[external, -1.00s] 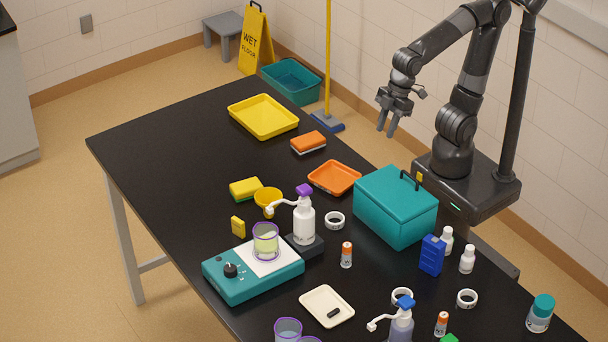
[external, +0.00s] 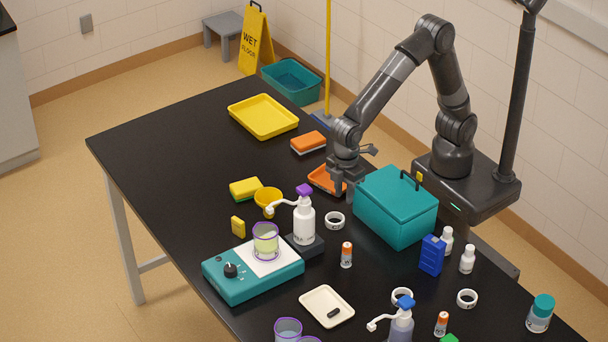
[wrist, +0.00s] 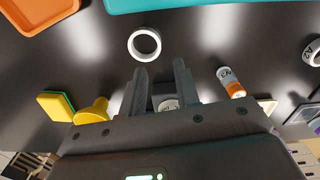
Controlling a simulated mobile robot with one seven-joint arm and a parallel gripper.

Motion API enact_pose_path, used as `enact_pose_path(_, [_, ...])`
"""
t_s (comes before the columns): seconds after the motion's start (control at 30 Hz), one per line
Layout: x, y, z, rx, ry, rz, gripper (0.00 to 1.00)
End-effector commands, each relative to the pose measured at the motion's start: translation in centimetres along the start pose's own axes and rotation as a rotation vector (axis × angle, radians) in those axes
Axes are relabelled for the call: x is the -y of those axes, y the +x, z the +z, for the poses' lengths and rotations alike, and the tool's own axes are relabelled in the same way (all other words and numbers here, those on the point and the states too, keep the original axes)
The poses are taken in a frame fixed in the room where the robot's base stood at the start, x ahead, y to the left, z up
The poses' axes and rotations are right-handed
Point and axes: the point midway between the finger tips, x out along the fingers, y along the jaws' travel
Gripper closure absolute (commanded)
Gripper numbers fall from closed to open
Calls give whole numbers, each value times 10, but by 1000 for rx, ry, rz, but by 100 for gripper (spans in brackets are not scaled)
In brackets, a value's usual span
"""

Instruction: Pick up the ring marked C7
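A white ring (external: 335,220) lies flat on the black table, left of the teal box. It also shows in the wrist view (wrist: 144,44), just beyond my fingertips. Two more white rings lie nearer the front, one (external: 402,296) behind the blue-capped pump bottle and one (external: 467,299) to its right. A ring (wrist: 313,52) with dark print is cut by the right edge of the wrist view. I cannot read C7 on any ring. My gripper (external: 345,192) is above the table by the orange tray, its fingers (wrist: 160,68) open and holding nothing.
The teal box (external: 395,207) stands close to the right of my gripper. The table's left part is clear.

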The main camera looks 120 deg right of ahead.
Motion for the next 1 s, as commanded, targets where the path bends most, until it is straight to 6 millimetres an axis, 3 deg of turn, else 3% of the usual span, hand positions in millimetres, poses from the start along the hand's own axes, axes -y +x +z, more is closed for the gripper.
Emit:
enact_pose_path(0.2, [0,36,1,5,0,0,71])
enact_pose_path(0.47, [-1,58,0,3,1,0,71])
enact_pose_path(0.7, [-4,92,-3,3,1,0,71])
enact_pose_path(1.0, [-4,101,-3,0,1,0,71])
